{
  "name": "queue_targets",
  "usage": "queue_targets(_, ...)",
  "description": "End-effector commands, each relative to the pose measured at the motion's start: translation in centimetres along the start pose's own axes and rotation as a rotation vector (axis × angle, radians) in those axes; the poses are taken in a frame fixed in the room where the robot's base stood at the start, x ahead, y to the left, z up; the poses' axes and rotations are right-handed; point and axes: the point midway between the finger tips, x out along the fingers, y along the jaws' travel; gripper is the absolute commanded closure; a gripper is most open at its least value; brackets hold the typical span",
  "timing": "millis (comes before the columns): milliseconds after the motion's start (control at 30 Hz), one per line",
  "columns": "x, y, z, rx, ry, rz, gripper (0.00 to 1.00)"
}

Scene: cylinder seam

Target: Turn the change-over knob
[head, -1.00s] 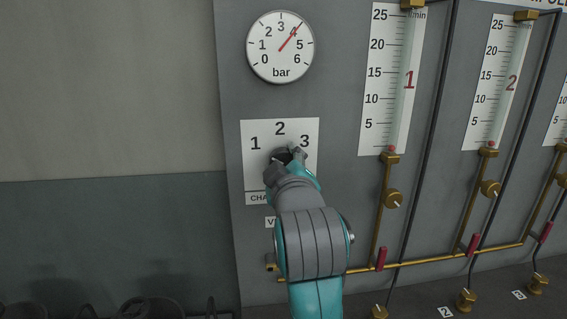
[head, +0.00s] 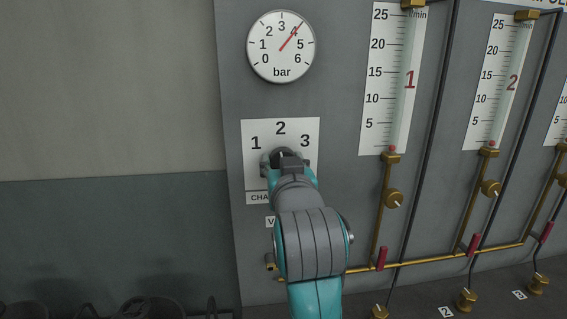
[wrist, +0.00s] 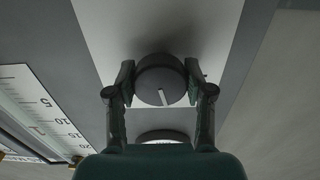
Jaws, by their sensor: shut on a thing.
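The change-over knob is a dark round knob (wrist: 160,75) with a white pointer line on its face. In the wrist view it sits between the two fingers of my gripper (wrist: 159,82), with a pad against each side. The pointer line points down in that view, towards the round gauge. In the head view the white plate (head: 252,130) carries the numbers 1, 2 and 3 above the knob. My gripper (head: 285,163) covers most of the knob there, and its pointer cannot be seen. The lower label is partly hidden by my arm.
A pressure gauge (head: 281,46) is above the plate, its needle near 4. Flow tube 1 (head: 391,80) and tube 2 (head: 497,80) are to the right, with brass valves and pipes below. The wall on the left is bare.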

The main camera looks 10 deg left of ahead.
Motion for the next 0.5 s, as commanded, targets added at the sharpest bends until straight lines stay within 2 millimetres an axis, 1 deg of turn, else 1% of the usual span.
queue_targets(200,0.02,-0.03,0.07,0.131,-0.002,0.000,0.83)
queue_targets(500,0.02,-0.05,0.08,0.220,-0.002,0.000,0.83)
